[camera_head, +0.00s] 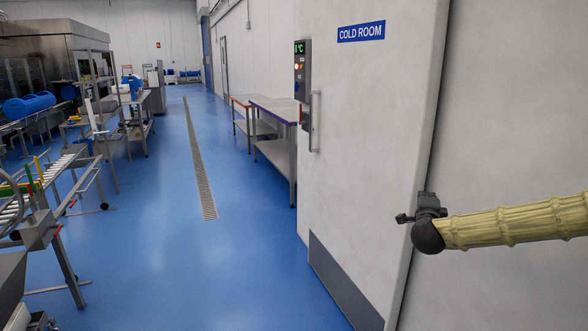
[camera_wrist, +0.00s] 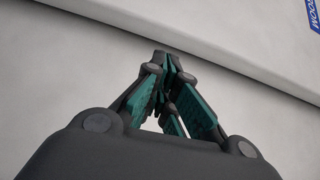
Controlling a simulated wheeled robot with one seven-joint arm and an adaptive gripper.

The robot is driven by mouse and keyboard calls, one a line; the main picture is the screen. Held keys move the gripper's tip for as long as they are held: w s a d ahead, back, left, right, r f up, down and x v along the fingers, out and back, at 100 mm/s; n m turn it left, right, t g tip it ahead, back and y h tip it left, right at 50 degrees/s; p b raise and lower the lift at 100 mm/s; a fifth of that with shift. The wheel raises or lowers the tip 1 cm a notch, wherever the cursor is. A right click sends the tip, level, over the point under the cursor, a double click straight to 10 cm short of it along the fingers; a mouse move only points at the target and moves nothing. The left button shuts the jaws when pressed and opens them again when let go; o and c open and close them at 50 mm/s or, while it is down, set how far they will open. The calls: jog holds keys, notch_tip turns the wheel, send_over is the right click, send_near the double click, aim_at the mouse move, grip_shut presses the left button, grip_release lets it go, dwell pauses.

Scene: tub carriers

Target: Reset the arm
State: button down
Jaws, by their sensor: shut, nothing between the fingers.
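My arm (camera_head: 515,222) reaches in from the right edge of the head view, in a ribbed cream sleeve. My gripper (camera_head: 403,218) is at its end, in front of the white cold room wall and door edge. In the wrist view my gripper (camera_wrist: 164,75) has its dark, green-padded fingers drawn together at the tips, with nothing between them. Pale wall or door surface lies behind the fingers. I cannot tell exactly how far the gripper is from that surface.
The cold room door (camera_head: 365,130) with its upright handle (camera_head: 315,122) stands close on the right. Steel tables (camera_head: 275,120) stand beyond it. A roller conveyor (camera_head: 40,180) and benches line the left. The blue floor between, with a drain grate (camera_head: 198,160), is clear.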

jog(key=s+a+f+n+g+y, duration=0.1)
jog(key=s+a+f+n+y, duration=0.15)
jog(key=a+f, duration=0.4)
jog(key=s+a+f+n+y, duration=0.1)
jog(key=a+f+n+y, duration=0.1)
jog(key=a+f+n, duration=0.35)
jog(key=s+a+f+n+g+y, duration=0.1)
jog(key=s+a+f+n, duration=0.1)
jog(key=s+a+f, duration=0.35)
jog(key=s+a+f+n+g+y+p, duration=0.1)
jog(key=s+a+f+g, duration=0.15)
jog(key=f, duration=0.55)
jog(key=s+a+f+n+g+y, duration=0.1)
jog(key=s+a+f+n+y, duration=0.2)
jog(key=f, duration=0.4)
jog(key=s+a+f+n+g, duration=0.25)
jog(key=s+f, duration=0.55)
jog(key=s, duration=0.4)
jog(key=s+f+n+g, duration=0.3)
jog(key=s+f+g, duration=0.1)
jog(key=s, duration=1.1)
jog(key=s+f+n+g+h+p, duration=0.1)
jog(key=s+f+n+g, duration=0.2)
jog(key=s, duration=1.1)
jog(key=shift+s+d+f+g, duration=0.15)
jog(key=shift+s+f+g, duration=0.2)
jog(key=shift+g, duration=0.05)
jog(key=shift+h, duration=0.25)
